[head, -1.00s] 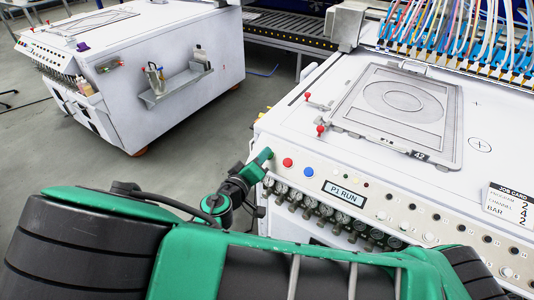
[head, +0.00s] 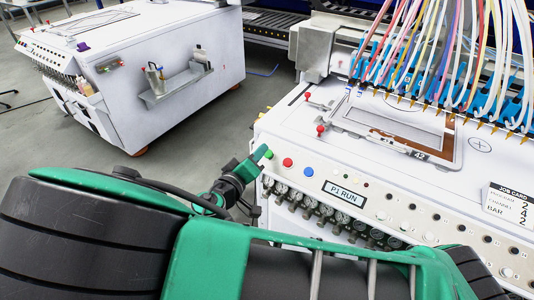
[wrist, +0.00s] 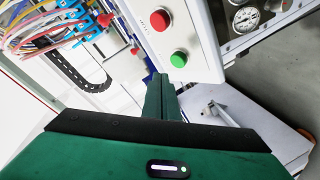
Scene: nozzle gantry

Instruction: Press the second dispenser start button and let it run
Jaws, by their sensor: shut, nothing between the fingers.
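The white dispenser machine (head: 285,125) on the right has a green button (head: 268,154), a red button (head: 287,162) and a blue button on its front panel. Its display (head: 345,193) reads P1 RUN. My gripper (head: 258,161) is shut and empty just left of the green button. In the wrist view the green button (wrist: 178,59) and red button (wrist: 160,20) lie beyond my shut fingertips (wrist: 160,80), with a small gap to the green one. The nozzle gantry (head: 400,75) stands over the framed plate (head: 345,135), where brown material shows.
A second white machine (head: 190,45) with a side shelf (head: 178,88) stands at the left. Grey floor separates the two machines. Gauges and knobs line the near machine's front edge. A job card (head: 508,203) lies at its right.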

